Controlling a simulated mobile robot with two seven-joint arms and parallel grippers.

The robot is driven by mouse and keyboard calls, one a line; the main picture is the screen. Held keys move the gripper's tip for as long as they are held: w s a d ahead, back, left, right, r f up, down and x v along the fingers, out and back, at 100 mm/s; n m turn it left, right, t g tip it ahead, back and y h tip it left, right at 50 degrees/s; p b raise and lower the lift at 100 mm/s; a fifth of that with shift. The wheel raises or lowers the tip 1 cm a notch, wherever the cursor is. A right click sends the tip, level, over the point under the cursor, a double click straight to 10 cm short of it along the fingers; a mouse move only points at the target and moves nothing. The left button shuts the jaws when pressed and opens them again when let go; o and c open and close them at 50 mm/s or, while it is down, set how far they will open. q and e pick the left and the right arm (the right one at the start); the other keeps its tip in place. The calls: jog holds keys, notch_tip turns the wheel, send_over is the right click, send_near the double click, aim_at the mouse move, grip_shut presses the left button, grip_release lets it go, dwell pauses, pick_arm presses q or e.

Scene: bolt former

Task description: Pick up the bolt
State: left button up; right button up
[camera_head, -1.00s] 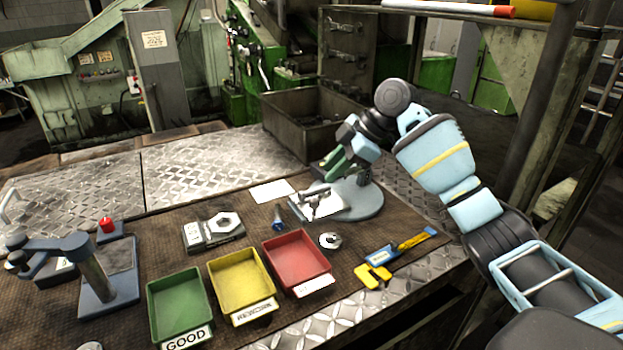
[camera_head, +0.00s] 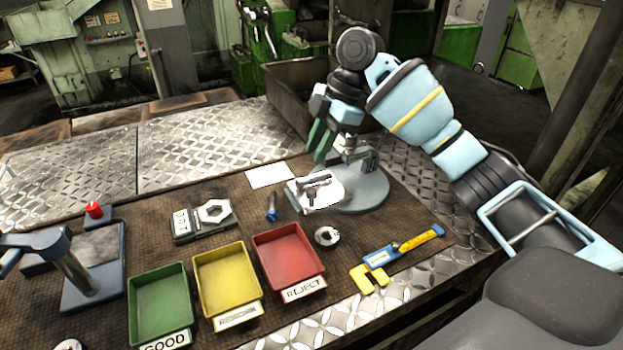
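My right gripper (camera_head: 319,150) reaches in from the right, above and behind the bolt and over the back left of the round stand. Its two green fingers point down and look a little apart, with nothing seen between them. It does not touch the bolt. My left gripper is out of view.
Green (camera_head: 160,300), yellow (camera_head: 228,280) and red (camera_head: 288,258) trays stand in front of the bolt. The round stand (camera_head: 368,198) with a metal fixture is to its right. A grey gauge block (camera_head: 203,221) is to its left. A white card (camera_head: 270,175) lies behind.

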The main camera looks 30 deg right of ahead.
aim_at(311, 179)
jog(key=shift+d+f+x, duration=0.1)
jog(key=shift+d+x, duration=0.05)
jog(key=shift+x, duration=1)
jog(key=shift+d+f+x, duration=0.1)
jog(key=shift+d+x, duration=0.1)
jog(key=shift+x, duration=1)
jog(key=shift+d+x, duration=0.15)
jog(key=shift+x, duration=1)
jog(key=shift+s, duration=0.15)
grip_shut()
